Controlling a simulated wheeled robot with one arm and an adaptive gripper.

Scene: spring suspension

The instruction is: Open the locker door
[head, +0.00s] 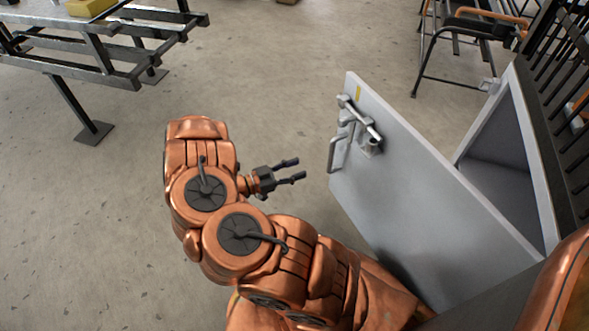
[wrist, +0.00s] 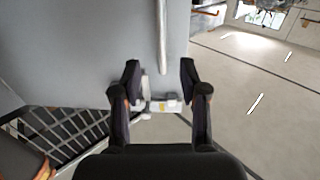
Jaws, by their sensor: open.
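The grey locker door (head: 405,195) stands swung well open, away from the locker body (head: 540,165), with the opening showing at right. A U-shaped pull handle (head: 335,152) and a metal latch (head: 362,123) are near its free edge. My gripper (head: 298,169) is open and empty, a short way left of the handle and apart from the door. In the wrist view, my gripper's two fingers (wrist: 160,76) are spread. The door face (wrist: 85,50) fills the upper left, with the handle bar (wrist: 163,35) ahead and the latch (wrist: 157,105) seen between the fingers.
A metal bench-like table (head: 95,50) with a yellow object (head: 90,6) stands at upper left. A chair (head: 465,45) is at the upper right, and black bars (head: 565,50) line the right edge. The concrete floor (head: 270,70) between is clear.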

